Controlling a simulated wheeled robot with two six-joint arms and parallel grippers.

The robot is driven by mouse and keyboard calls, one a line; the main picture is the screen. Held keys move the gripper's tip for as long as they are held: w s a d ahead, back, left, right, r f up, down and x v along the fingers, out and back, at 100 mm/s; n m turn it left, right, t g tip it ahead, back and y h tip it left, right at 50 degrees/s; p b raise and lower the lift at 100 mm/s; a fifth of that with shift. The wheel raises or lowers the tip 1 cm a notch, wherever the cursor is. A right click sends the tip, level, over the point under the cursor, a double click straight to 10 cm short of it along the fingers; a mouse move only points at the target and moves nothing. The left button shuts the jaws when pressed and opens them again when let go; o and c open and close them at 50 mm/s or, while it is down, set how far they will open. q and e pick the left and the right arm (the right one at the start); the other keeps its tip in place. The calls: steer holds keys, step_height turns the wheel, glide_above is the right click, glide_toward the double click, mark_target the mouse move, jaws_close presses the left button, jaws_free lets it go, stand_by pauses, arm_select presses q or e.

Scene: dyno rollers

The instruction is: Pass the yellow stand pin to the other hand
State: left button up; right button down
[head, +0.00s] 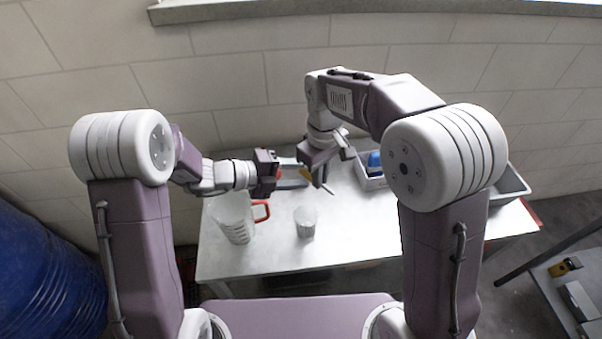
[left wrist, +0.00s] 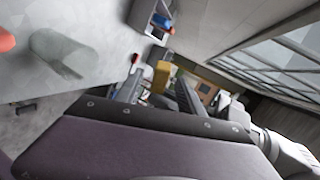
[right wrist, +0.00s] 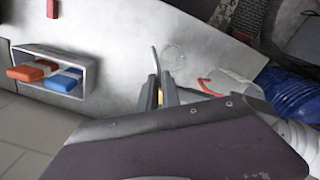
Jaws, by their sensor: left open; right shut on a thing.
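The yellow stand pin (head: 304,174) is held above the table by my right gripper (head: 318,178), with a thin grey rod pointing down and right. In the right wrist view my right gripper (right wrist: 162,92) is shut on the yellow part, which is mostly hidden between the fingers. My left gripper (head: 290,174) is open, close to the left of the pin in the head view. In the left wrist view a yellow piece (left wrist: 163,76) shows between the spread fingers of my left gripper (left wrist: 160,88); I cannot tell whether they touch it.
Below stand a clear jug (head: 235,222) with a red handle and a clear beaker (head: 306,222) on the white table (head: 345,235). A white box (right wrist: 88,72) holds orange and blue blocks. A grey tray (head: 510,188) is at the right. The table's front right is clear.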

arm_select(q)
jaws_close()
arm_select(e)
steer(key=c, duration=1.5)
jaws_free()
step_height(320, 180, up, 12)
steer(key=s+d+f+m, duration=0.2)
steer(key=s+d+f, duration=0.1)
steer(key=f, duration=0.4)
steer(key=s+d+f+m, duration=0.3)
steer(key=s+d+f, duration=0.1)
steer(key=f, duration=0.3)
steer(key=s+d+f+m+t, duration=0.1)
steer(key=s+d+f+m, duration=0.2)
steer(key=f, duration=0.4)
steer(key=shift+s+d+f, duration=0.1)
steer(key=shift+s+d, duration=0.2)
steer(key=shift+s, duration=0.35)
steer(key=shift+s+d+f, duration=0.1)
steer(key=shift+s+d, duration=0.2)
steer(key=shift+s, duration=0.35)
